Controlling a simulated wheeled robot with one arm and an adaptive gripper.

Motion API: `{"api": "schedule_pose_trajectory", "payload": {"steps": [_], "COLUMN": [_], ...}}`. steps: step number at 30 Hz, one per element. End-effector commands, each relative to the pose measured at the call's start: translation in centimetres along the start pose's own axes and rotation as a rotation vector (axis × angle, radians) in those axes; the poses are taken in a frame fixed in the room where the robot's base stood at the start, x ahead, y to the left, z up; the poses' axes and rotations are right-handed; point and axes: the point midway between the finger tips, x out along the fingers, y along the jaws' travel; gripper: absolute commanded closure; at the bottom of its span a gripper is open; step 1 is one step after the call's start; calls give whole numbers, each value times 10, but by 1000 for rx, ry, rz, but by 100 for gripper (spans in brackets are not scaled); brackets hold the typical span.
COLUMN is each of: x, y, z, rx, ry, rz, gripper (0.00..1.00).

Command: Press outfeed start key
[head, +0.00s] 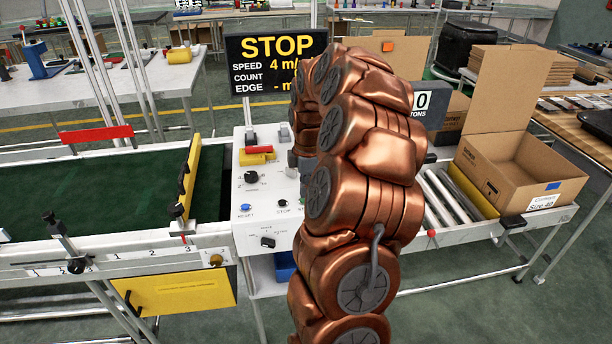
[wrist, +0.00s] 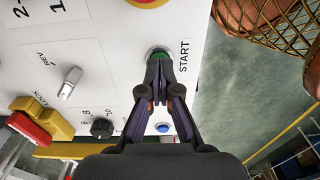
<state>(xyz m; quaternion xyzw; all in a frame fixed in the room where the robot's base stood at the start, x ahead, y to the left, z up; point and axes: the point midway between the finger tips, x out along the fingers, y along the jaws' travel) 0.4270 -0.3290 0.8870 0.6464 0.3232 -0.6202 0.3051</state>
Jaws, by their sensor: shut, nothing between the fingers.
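The green start key (wrist: 160,52) sits on the white control panel (wrist: 120,25), beside the printed word START in the wrist view. My gripper (wrist: 157,72) is shut and empty, with its fingertips right at the green key and covering part of it. I cannot tell whether they touch or press it. In the head view the panel (head: 241,192) stands mid-picture, and my copper-coloured arm hides its right part and my gripper. A dark sign (head: 272,62) behind it reads STOP, SPEED 4, with its right side covered by the arm.
Near the key are a blue button (wrist: 163,128), a grey switch (wrist: 69,82), a black knob (wrist: 102,128) and a red and yellow lock piece (wrist: 32,128). A green conveyor belt (head: 90,190) lies left; an open cardboard box (head: 512,178) stands right on rollers.

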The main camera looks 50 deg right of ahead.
Motion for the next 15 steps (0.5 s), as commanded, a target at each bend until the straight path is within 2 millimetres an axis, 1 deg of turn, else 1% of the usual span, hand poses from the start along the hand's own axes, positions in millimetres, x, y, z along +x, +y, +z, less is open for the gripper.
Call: {"api": "schedule_pose_trajectory", "payload": {"steps": [5,15], "x": [8,10], "y": [0,0], "z": [0,0], "rx": [0,0], "ry": [0,0], "rz": [0,0], "gripper": [100,100]}}
